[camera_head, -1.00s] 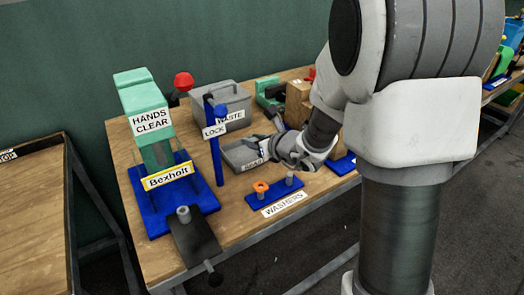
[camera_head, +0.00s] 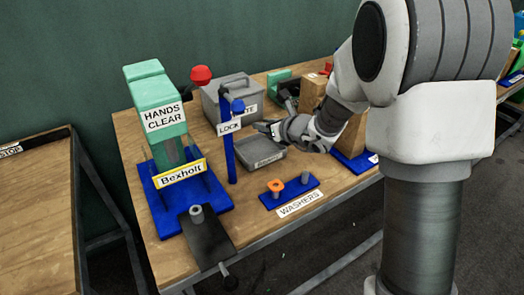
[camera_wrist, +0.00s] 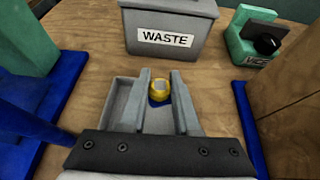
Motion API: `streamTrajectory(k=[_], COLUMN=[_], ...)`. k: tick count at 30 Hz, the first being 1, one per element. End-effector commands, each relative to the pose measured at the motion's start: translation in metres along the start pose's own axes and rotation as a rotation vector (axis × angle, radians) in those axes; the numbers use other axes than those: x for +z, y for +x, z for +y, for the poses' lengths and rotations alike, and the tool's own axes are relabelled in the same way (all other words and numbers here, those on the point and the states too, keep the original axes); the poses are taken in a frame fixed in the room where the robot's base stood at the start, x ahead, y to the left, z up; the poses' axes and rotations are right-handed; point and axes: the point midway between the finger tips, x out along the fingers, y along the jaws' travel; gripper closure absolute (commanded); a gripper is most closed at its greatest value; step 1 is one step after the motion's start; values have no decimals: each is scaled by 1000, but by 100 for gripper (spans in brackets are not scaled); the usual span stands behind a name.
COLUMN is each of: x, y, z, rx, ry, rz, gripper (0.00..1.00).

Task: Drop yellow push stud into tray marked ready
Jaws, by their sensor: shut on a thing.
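The yellow push stud (camera_wrist: 159,88) shows in the wrist view between the fingertips of my gripper (camera_wrist: 160,92). It has a round yellow rim with a greyish top, and a blue patch shows just below it. My gripper is shut on it. In the head view my gripper (camera_head: 264,127) is above the far side of the shallow grey tray (camera_head: 282,154). The tray's front label is too small to read surely. The tray also shows in the wrist view (camera_wrist: 118,97), partly hidden behind my fingers. The stud cannot be made out in the head view.
A grey WASTE box (camera_head: 212,107) stands behind the tray. The green Bexholt press (camera_head: 146,88) and a blue LOCK post (camera_head: 229,155) are to the left. A blue WASHERS stand (camera_head: 290,193) with pegs and an orange ring is in front. A wooden block (camera_head: 352,138) is to the right.

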Motion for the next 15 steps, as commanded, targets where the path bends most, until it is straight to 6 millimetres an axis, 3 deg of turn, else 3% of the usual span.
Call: streamTrajectory(k=[9, 15], x=[-37, -47], y=[17, 22], z=[0, 0], rx=[-1, 0], ry=[1, 1], rz=[2, 1], gripper=[100, 100])
